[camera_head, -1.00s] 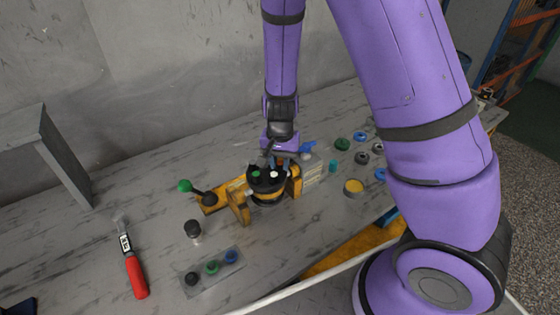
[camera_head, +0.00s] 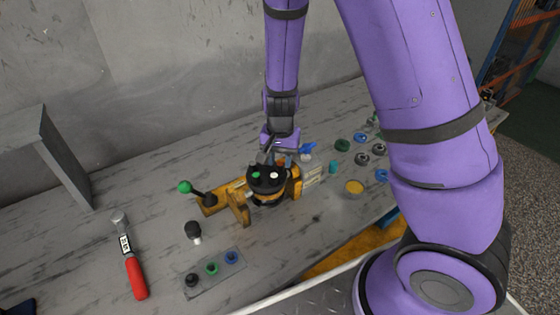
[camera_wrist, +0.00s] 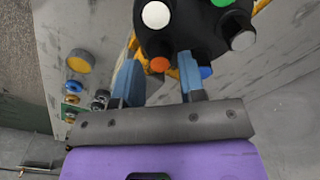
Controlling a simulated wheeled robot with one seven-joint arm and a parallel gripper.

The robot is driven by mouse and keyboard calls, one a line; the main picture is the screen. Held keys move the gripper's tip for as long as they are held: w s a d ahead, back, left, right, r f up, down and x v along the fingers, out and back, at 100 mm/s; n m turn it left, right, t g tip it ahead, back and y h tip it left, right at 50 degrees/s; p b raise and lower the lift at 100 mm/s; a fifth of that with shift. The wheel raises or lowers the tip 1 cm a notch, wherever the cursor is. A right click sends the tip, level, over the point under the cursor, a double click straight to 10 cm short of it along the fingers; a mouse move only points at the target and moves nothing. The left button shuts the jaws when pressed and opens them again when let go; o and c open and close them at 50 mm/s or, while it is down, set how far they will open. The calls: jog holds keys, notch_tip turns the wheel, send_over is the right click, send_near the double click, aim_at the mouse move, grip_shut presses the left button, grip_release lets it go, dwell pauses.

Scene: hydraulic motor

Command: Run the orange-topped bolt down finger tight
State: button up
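The black motor head (camera_head: 268,182) stands clamped in the yellow holder (camera_head: 240,208) on the bench, with coloured bolts in its top. The orange-topped bolt (camera_wrist: 160,65) is at its far side. It shows between my two blue fingertips in the wrist view, with gaps beside it. My gripper (camera_wrist: 160,68) is open around or just behind this bolt; the exact depth is hard to tell. White-topped (camera_wrist: 156,15), green-topped and blue-topped (camera_wrist: 205,72) bolts sit in the same head. The blue one is close beside my right finger. In the head view my gripper (camera_head: 282,157) partly hides the orange bolt.
A green-knobbed lever (camera_head: 186,187) stands left of the motor. A small plate (camera_head: 222,277) with three coloured caps lies in front. A red-handled hammer (camera_head: 135,275) lies at left. Several rings and a yellow-topped cylinder (camera_head: 354,187) are at right.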

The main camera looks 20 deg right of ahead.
jog(key=shift+r, duration=1.5)
jog(key=shift+a, duration=0.1)
